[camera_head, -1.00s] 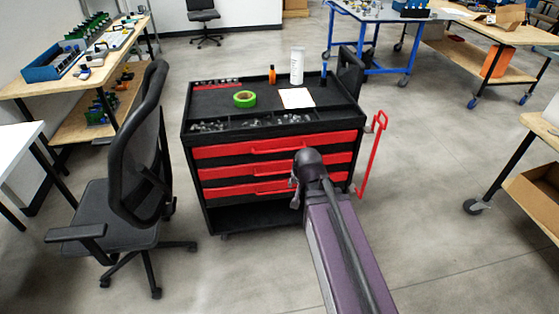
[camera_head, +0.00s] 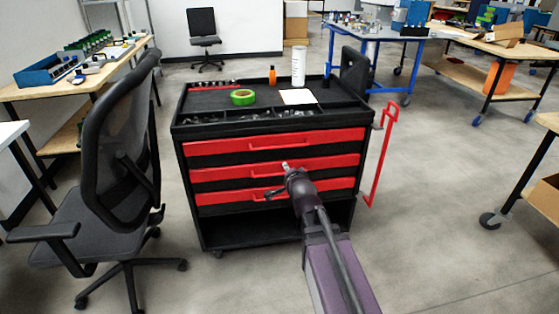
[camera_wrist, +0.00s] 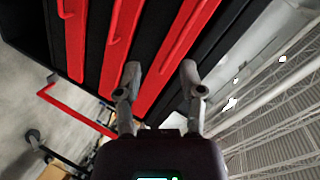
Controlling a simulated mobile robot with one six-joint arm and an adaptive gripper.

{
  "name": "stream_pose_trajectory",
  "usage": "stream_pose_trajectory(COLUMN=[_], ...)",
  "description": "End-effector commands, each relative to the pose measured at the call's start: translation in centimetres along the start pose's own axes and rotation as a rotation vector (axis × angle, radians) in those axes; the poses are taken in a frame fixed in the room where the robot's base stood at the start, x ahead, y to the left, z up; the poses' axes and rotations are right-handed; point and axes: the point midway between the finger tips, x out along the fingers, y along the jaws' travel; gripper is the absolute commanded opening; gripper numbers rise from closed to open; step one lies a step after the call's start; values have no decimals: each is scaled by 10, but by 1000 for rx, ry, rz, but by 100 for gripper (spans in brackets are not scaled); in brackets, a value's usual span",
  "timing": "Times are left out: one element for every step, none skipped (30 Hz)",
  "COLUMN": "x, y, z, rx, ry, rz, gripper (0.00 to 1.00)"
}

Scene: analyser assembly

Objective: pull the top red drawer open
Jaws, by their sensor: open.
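The top red drawer (camera_head: 220,146) is the uppermost of three red drawer fronts on a black cart, and it looks shut. Its red bar handle (camera_head: 283,145) runs along the middle of the front. In the wrist view, turned sideways, the top drawer (camera_wrist: 184,45) is the rightmost red strip. My gripper (camera_head: 277,180) is open and empty, in front of the cart and lower in the picture than the top handle. In the wrist view my gripper (camera_wrist: 160,78) has its fingers apart, with red drawer front visible between them. The exact gap to the handle cannot be told.
The cart top (camera_head: 210,98) holds green tape (camera_head: 243,97), a white bottle (camera_head: 298,66), an orange bottle (camera_head: 272,75) and paper. A black office chair (camera_head: 115,150) stands close on the left. A red side handle (camera_head: 382,150) sticks out right.

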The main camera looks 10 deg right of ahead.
Motion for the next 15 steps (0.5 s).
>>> stream_pose_trajectory(x=[9,11,14,16,18,21,23,24,26,28,29,30,31,32,32], y=[10,11,12,13,13,14,15,15,16,17,18,18,19,19,19], z=[6,6,7,7,8,8,9,9,10,10,10,11,11,12,12], rx=[33,56,85,106,129,158,179,201,230,251,273,299,316,331,353], ry=[17,27,40,50,59,70,78,85,95,101,106,114,119,120,123], rz=[-35,-57,-87,-110,-134,-165,-189,-213,-245,-268,-292,-322,-345,-366,-392], gripper=[51,51,51,51,51,51,51,51,51,51,51,51,51,51,51])
